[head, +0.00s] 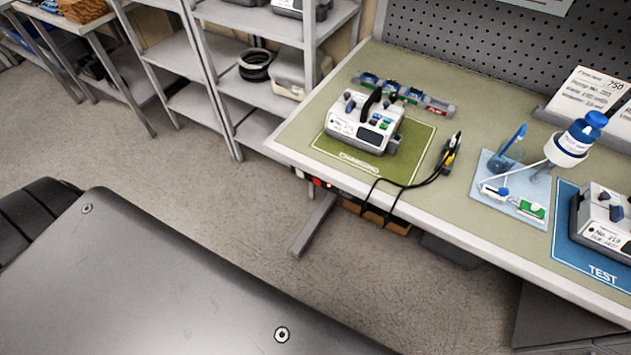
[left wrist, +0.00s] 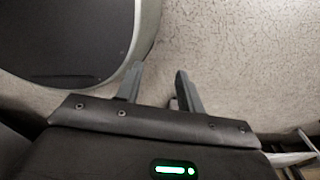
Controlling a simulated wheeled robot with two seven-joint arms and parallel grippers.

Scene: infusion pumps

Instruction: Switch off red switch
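A small red spot (head: 318,182), perhaps the red switch, shows under the front left edge of the workbench (head: 300,150) in the head view. It is too small to tell whether it is on or off. My left gripper (left wrist: 160,69) shows only in the left wrist view. Its two fingers stand apart with nothing between them, over bare floor. The red spot is not in the left wrist view. My right gripper is in neither view.
A white pump (head: 364,122) sits on the green charging mat (head: 408,165). Black cables (head: 400,187) hang over the bench edge. Another pump (head: 601,215) sits on the blue test mat (head: 565,225). A bench leg (head: 314,225) stands below the red spot. The floor in front is clear.

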